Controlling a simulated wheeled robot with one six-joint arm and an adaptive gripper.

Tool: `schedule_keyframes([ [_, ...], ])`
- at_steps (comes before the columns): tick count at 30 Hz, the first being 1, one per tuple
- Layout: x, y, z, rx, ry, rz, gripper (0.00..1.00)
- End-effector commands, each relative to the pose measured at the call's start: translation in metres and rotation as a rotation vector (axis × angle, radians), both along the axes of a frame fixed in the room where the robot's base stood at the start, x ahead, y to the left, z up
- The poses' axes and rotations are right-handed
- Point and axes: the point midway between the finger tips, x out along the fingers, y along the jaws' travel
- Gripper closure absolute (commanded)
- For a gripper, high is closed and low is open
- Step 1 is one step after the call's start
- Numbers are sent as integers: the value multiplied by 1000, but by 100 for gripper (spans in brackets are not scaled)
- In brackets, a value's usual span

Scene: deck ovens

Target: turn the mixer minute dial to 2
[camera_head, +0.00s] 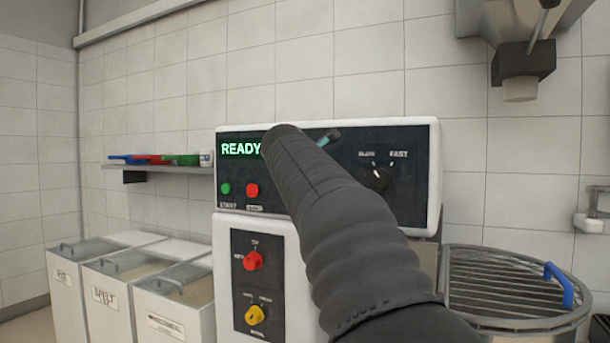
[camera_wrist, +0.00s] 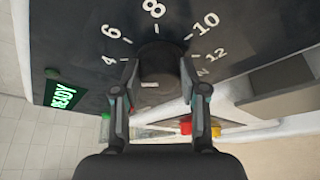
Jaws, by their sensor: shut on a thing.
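The mixer minute dial (camera_wrist: 158,64) is a round black knob on the dark control panel, in the upper middle of the wrist view. The white numbers 4, 6, 8, 10 and 12 show around it; no 2 can be read. My gripper (camera_wrist: 159,84) has one finger on each side of the knob and is shut on it. A small white mark shows on the knob's lower side, but I cannot tell whether it is the pointer. In the head view my dark arm hides the dial and most of my gripper; the mixer panel (camera_head: 345,155) shows around it.
The lit READY display (camera_head: 240,149), green button (camera_head: 226,188) and red button (camera_head: 252,190) are left of my arm. The SLOW/FAST knob (camera_head: 379,178) is right. Red (camera_head: 253,261) and yellow (camera_head: 255,315) knobs sit below. A wire bowl guard (camera_head: 500,285) stands at right.

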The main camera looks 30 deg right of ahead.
Motion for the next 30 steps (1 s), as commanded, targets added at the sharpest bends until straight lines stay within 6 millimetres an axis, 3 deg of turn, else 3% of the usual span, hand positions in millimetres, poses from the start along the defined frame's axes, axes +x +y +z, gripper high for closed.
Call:
schedule_keyframes([
  [18, 3, 2, 6, -352, 435, 0, 92],
  [30, 4, 2, 7, -481, 598, -1, 92],
])
